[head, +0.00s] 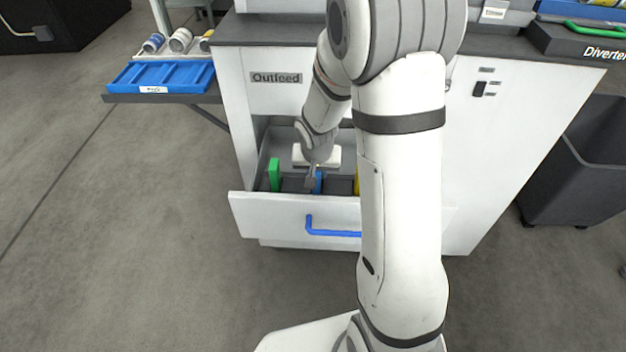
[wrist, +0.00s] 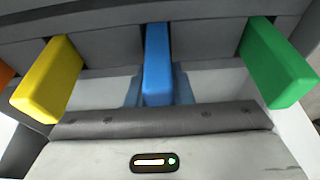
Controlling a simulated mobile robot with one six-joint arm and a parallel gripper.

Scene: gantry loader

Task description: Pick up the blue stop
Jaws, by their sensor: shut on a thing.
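The blue stop (wrist: 157,62) stands upright in the open drawer, in the middle of the wrist view, between a yellow stop and a green stop. In the head view the blue stop (head: 319,180) shows as a small strip beside my gripper (head: 314,182), which reaches down into the drawer. My gripper is shut on the blue stop. In the wrist view the fingers (wrist: 158,92) show only as faint blue-grey shapes at either side of the stop's lower part. The stop's lower end is hidden in the head view.
The drawer (head: 270,215) has a blue handle (head: 330,232) and hangs open under the Outfeed label. The green stop (head: 274,174) is at its left, the yellow stop (wrist: 48,80) at the other side. An orange piece (wrist: 5,75) shows at the wrist view's edge. A blue tray (head: 160,77) sits left.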

